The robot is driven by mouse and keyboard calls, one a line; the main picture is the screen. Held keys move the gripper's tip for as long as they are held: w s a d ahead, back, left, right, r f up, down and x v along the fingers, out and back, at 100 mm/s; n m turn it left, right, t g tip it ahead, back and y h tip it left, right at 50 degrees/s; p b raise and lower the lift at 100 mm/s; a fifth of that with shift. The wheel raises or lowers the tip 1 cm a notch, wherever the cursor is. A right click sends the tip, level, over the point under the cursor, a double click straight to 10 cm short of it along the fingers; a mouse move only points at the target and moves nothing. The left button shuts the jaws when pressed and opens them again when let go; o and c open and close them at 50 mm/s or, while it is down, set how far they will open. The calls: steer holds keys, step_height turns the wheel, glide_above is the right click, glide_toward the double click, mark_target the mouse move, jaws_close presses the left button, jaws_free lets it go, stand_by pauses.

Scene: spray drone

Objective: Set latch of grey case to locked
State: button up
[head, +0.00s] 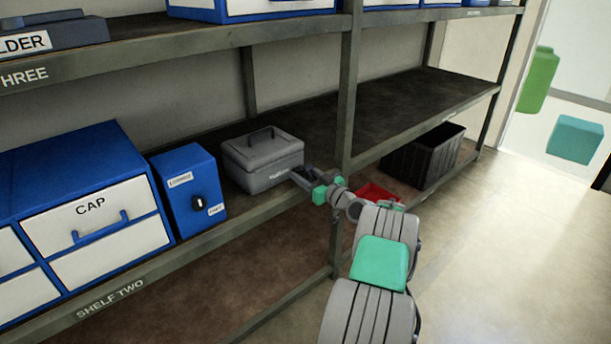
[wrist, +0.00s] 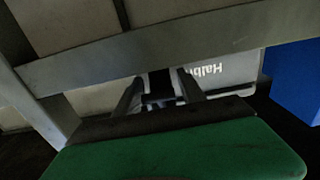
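The grey case (head: 262,160), with a handle on its lid, sits on the middle shelf. In the wrist view its pale front (wrist: 235,68) shows part of a printed word. My gripper (head: 300,177) is at the right end of the case's front, close to it. In the wrist view my gripper (wrist: 160,92) has its two fingers apart, with a dark piece (wrist: 160,82) between them that looks like the latch. I cannot tell whether the fingers touch it or which way it is set. In the head view the gripper hides that part of the case.
A blue box (head: 187,190) with a black knob stands left of the case, beside a blue drawer unit (head: 85,215). A shelf post (head: 348,90) rises just right of my gripper. A black crate (head: 425,155) and a red bin (head: 377,193) are farther right.

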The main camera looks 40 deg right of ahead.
jaws_close()
stand_by(1.0)
